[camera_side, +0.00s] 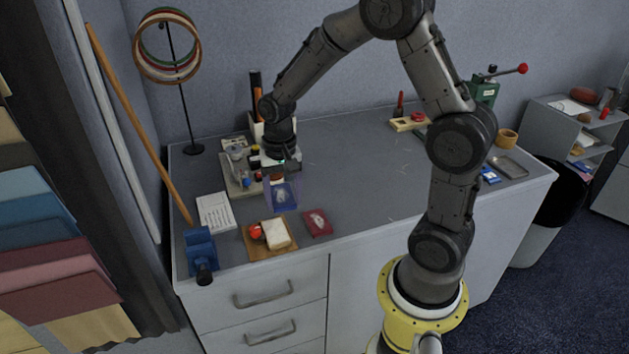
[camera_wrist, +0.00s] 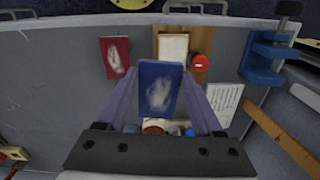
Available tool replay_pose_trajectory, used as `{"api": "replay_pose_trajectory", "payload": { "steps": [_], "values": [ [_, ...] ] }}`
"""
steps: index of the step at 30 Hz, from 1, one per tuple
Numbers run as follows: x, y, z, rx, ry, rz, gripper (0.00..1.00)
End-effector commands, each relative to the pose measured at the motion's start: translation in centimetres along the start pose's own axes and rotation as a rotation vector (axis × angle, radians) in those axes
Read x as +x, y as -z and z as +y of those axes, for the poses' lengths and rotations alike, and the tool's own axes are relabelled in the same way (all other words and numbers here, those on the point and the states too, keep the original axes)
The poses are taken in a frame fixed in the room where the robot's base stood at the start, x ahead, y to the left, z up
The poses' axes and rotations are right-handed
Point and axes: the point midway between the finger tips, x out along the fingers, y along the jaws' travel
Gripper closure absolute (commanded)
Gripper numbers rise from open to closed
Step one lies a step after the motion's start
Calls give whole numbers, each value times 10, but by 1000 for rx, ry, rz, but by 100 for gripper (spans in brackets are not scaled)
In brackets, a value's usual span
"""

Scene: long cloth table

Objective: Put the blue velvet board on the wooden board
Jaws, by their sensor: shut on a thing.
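The blue velvet board (camera_wrist: 160,88) has a pale worn patch and is held between the two fingers of my gripper (camera_wrist: 158,105), seen in the wrist view. In the side view my gripper (camera_side: 283,188) is over the back left part of the table, shut on the blue velvet board (camera_side: 284,196). Whether the board touches the table there is hard to tell. The wooden board (camera_side: 261,251) lies near the table's front edge, with a white block (camera_side: 276,233) and a red round thing (camera_side: 255,232) on it. It also shows at the top of the wrist view (camera_wrist: 205,40).
A red board (camera_side: 318,223) with a pale patch lies right of the wooden board. A blue vise (camera_side: 201,250) stands at the front left corner, near a printed sheet (camera_side: 215,212). A tray of small items (camera_side: 235,186) is behind my gripper. The table's middle is clear.

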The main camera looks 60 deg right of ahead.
Motion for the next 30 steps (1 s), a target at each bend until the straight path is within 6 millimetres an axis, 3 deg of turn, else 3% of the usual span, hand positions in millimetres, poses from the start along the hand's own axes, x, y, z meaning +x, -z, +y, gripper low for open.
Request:
{"api": "replay_pose_trajectory", "payload": {
  "steps": [3, 7, 20, 30],
  "values": [
    [8, -12, -17, -62, 0, 0, 88],
    [11, -18, -22, -87, 0, 1, 88],
    [13, -19, -23, -89, 1, 1, 88],
    [44, -19, -22, -89, -2, -1, 88]
  ]
}}
